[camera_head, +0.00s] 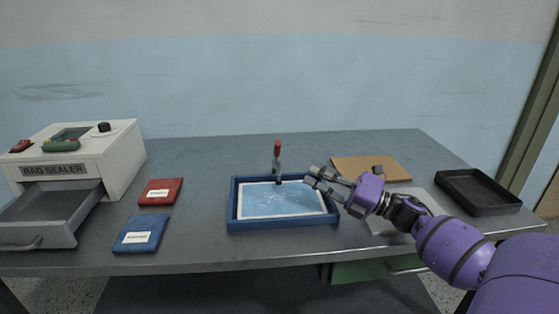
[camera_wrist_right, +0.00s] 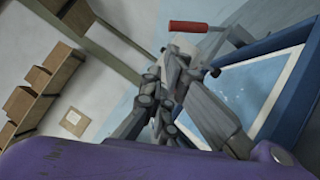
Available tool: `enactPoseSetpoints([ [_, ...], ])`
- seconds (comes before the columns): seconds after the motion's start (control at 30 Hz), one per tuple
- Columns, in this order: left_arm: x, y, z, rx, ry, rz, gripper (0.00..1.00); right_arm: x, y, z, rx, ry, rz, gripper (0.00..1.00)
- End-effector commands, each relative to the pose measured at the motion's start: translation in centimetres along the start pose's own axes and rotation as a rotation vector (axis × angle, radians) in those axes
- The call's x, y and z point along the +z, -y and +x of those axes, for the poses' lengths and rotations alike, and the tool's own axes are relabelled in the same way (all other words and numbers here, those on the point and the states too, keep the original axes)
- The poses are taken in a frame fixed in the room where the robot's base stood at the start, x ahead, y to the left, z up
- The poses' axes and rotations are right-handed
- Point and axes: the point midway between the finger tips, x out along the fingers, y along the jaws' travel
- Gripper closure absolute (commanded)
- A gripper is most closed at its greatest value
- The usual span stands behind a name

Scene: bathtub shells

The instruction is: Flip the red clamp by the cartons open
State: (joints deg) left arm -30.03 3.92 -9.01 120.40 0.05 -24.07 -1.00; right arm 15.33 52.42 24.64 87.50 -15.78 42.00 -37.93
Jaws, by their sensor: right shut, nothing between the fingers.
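The red-handled clamp (camera_head: 277,148) stands at the back edge of a blue frame (camera_head: 234,206), its handle upright. In the right wrist view its red handle (camera_wrist_right: 188,26) shows at the top, beyond my fingers, with the blue frame (camera_wrist_right: 285,98) to the right. My right gripper (camera_head: 312,178) is shut and empty, just right of the clamp over the frame's back right part, apart from the handle. Its fingers also show in the right wrist view (camera_wrist_right: 178,62). My left gripper is in neither view. The cartons (camera_wrist_right: 25,103) sit on wall shelves in the right wrist view.
A bag sealer (camera_head: 110,155) with an open drawer (camera_head: 72,228) stands at the left. A red pouch (camera_head: 160,191) and a blue pouch (camera_head: 141,233) lie left of the frame. A tan board (camera_head: 372,166) and a black tray (camera_head: 478,191) lie to the right. The table behind the clamp is clear.

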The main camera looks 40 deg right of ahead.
Motion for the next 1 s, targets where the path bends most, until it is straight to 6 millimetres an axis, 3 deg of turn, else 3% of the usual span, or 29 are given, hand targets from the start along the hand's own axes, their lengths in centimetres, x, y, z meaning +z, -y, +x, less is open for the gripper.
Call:
enactPoseSetpoints([
  [0.27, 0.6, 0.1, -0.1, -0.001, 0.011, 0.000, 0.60, 0.0, 0.0, 1.2, 0.001, 0.001, 0.002, 1.00],
  [0.7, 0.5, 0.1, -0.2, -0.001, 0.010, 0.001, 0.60, 0.0, 0.0, 8.6, 0.001, 0.001, 0.003, 1.00],
  [1.0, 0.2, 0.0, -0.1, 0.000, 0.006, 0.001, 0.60, 0.0, 0.1, 10.1, -0.001, 0.001, 0.003, 1.00],
])
